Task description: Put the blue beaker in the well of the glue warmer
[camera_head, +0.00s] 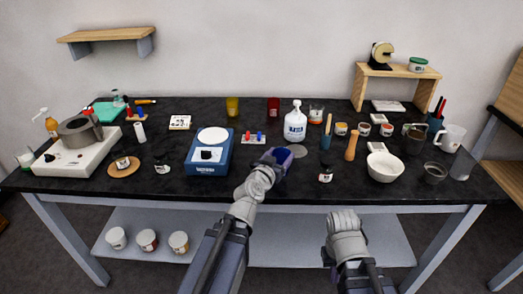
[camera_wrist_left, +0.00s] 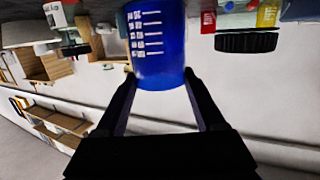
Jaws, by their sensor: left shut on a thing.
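The blue beaker (camera_head: 284,156) is at the front middle of the bench in the head view, partly hidden by my left gripper (camera_head: 273,158). In the left wrist view the beaker (camera_wrist_left: 158,45), with white graduation marks, sits between the two dark fingers of my left gripper (camera_wrist_left: 163,85), which is shut on it. I cannot tell whether its base touches the bench. The glue warmer appears to be the white unit (camera_head: 72,160) with a grey round pot-like top (camera_head: 78,130) at the far left. The inside of its well is hard to see. My right gripper (camera_head: 344,222) is in front of the bench; its fingers do not show clearly.
A blue device with a round white plate (camera_head: 208,160) stands between the beaker and the white unit. A white bowl (camera_head: 384,167) stands to the right.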

